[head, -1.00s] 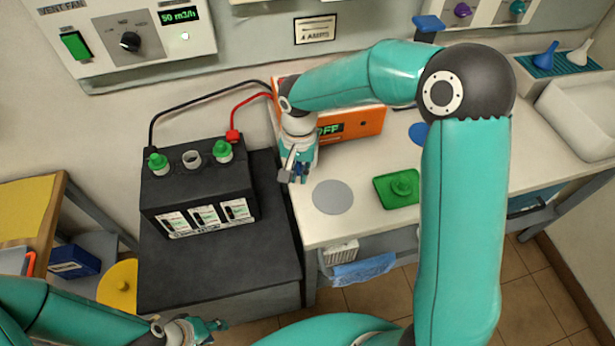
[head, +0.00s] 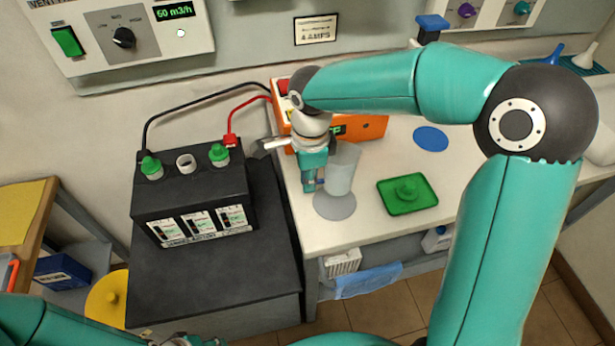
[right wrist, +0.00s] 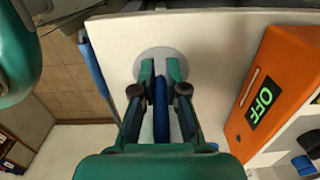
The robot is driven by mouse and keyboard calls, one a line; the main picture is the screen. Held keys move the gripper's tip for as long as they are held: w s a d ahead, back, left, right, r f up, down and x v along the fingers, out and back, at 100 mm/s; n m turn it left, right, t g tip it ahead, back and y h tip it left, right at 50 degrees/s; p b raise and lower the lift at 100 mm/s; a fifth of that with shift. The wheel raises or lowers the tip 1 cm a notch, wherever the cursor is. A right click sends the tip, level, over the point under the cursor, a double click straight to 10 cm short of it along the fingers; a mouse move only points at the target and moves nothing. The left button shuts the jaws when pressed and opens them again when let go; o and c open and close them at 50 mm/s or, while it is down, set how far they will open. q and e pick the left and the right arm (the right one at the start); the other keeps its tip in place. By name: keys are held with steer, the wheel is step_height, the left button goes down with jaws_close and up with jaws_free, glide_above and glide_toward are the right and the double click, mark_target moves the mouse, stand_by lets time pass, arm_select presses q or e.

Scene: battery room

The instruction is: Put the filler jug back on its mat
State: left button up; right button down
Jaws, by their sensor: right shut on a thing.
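The filler jug (head: 343,168) is a pale, translucent grey vessel in the head view. It stands about upright over the back part of the round grey mat (head: 337,208); whether its base touches the mat I cannot tell. My right gripper (head: 313,184) is at the jug's left side, shut on its blue handle. In the right wrist view a blue bar (right wrist: 161,112) runs between my right fingers (right wrist: 162,75), and the grey mat (right wrist: 150,62) shows beyond them. My left gripper (head: 186,341) is mostly cut off at the bottom edge of the head view.
A black battery (head: 192,190) with green caps stands left of the bench. An orange charger (head: 370,128) is behind my right gripper. A green tray (head: 424,198) with a green knobbed piece lies right of the mat. A blue disc (head: 431,138) lies farther back. The bench front is clear.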

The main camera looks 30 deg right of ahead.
steer(key=shift+f+b, duration=1.7)
steer(key=shift+f, duration=1.15)
steer(key=shift+f+b, duration=0.35)
steer(key=c, duration=1.1)
jaws_free()
steer(key=shift+c, duration=0.2)
steer(key=shift+r, duration=0.1)
